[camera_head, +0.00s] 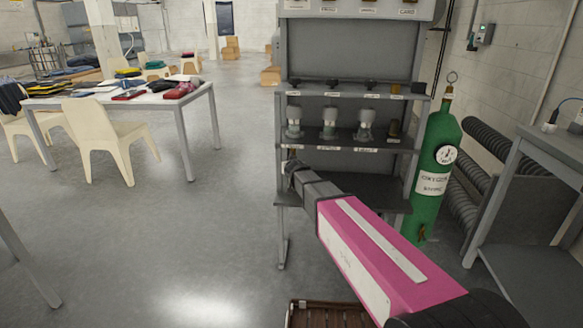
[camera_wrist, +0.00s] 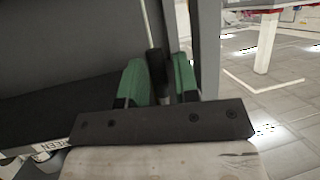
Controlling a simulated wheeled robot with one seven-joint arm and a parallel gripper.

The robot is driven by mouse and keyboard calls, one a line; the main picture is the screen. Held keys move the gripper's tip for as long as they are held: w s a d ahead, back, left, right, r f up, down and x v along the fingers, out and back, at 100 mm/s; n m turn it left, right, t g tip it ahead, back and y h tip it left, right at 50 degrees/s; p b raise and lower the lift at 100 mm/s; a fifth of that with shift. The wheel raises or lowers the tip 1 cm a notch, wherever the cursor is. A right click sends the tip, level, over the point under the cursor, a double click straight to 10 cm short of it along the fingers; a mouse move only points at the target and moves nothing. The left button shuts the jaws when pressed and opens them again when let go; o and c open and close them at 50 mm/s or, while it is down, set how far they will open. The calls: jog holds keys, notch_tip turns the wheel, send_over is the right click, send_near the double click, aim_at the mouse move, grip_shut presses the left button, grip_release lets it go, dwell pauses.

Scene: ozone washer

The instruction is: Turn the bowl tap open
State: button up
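In the head view my gripper (camera_head: 293,172) is low at the left post of a grey rack, below its middle shelf. In the wrist view its two green fingers (camera_wrist: 158,82) stand apart, with a slim dark upright piece (camera_wrist: 157,68) between them. A thin light rod rises above that piece. Whether the fingers press on it cannot be told. Several small dark knobs (camera_head: 331,83) sit along the rack's upper shelf. Pale fittings (camera_head: 329,124) hang or stand below them. The labels are too small to read, so I cannot tell which is the bowl tap.
The grey rack (camera_head: 345,50) stands ahead. A green oxygen cylinder (camera_head: 433,185) and black corrugated hoses (camera_head: 490,150) are at its right. A grey bench (camera_head: 555,150) is far right. A white table (camera_head: 145,100) with folded clothes and chairs is left. Floor between is clear.

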jog(key=v, duration=1)
jog(key=shift+s, duration=0.1)
jog(key=s+d+f+m+g+h, duration=0.1)
jog(key=s+d+f+g, duration=0.15)
jog(key=d, duration=0.25)
jog(key=s+d+f+g+h, duration=0.1)
jog(key=s+d+f+h, duration=0.1)
jog(key=d+f, duration=0.3)
jog(key=s+d+f+m+g+h, duration=0.1)
jog(key=s+d+f+g, duration=0.15)
jog(key=d, duration=0.35)
jog(key=s+d+f+g, duration=0.3)
jog(key=s+d, duration=0.2)
jog(key=s, duration=0.3)
jog(key=s+d+f+g+y, duration=0.1)
jog(key=s+d+f+g, duration=0.3)
jog(key=s, duration=0.4)
jog(key=shift+s+d+f+y, duration=0.15)
jog(key=shift+s+d+y, duration=0.2)
jog(key=shift+d, duration=0.3)
